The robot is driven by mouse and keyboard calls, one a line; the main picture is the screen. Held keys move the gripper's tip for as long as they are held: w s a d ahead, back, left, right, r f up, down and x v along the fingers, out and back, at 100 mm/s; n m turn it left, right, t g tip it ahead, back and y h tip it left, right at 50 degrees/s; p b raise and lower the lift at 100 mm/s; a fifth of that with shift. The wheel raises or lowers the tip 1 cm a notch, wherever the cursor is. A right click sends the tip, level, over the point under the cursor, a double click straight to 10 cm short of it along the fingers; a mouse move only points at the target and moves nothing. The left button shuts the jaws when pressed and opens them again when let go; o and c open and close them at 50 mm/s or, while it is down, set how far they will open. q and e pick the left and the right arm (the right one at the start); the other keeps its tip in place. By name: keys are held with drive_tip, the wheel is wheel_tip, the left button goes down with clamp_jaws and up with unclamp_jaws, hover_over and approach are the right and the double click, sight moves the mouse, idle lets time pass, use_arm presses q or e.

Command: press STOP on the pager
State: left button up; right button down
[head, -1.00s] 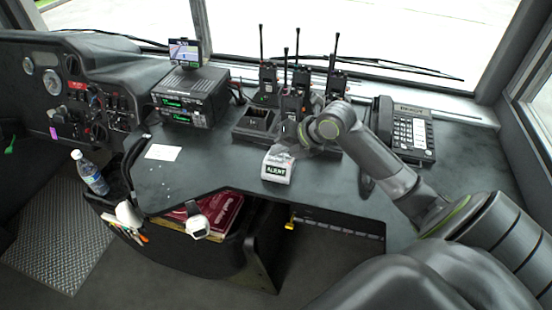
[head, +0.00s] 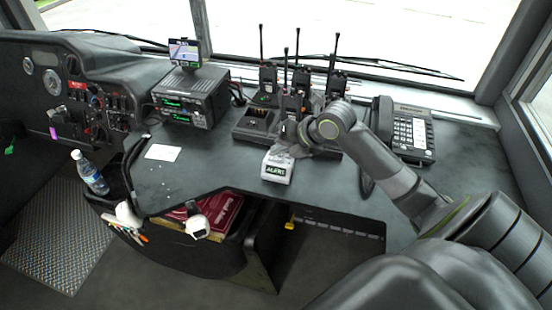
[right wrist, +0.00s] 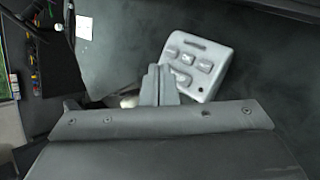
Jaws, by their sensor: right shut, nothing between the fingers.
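My right gripper (head: 285,151) is at the back edge of the pager's top in the head view. In the right wrist view my right gripper (right wrist: 158,84) has its fingers together, empty, at the pager's edge beside the buttons. Whether the tips touch it, I cannot tell. My left gripper is out of view.
Radios in chargers (head: 297,105) stand behind the pager. A desk phone (head: 411,135) is to the right. A radio unit (head: 190,97) and a white card (head: 162,153) are to the left. A bottle (head: 90,174) stands at the far left. The desk around the card is clear.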

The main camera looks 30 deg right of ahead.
sight(281, 159)
drive_tip(key=shift+f, duration=0.1)
drive_tip(key=shift+f+b, duration=0.3)
drive_tip(key=shift+b, duration=0.1)
drive_tip(key=shift+s+a+f+b, duration=0.1)
drive_tip(key=shift+f+b, duration=0.2)
drive_tip(key=shift+f, duration=0.05)
idle(0.4)
drive_tip(key=shift+r, duration=0.1)
drive_tip(key=shift+r+p, duration=0.55)
drive_tip(key=shift+r, duration=0.1)
drive_tip(key=shift+r, duration=0.15)
drive_tip(key=r+p, duration=0.2)
drive_tip(key=r, duration=0.1)
drive_tip(key=r+p, duration=0.1)
drive_tip(key=shift+w+d+r+p, duration=0.3)
drive_tip(key=shift+w+d+r, duration=0.1)
drive_tip(key=shift+f, duration=0.1)
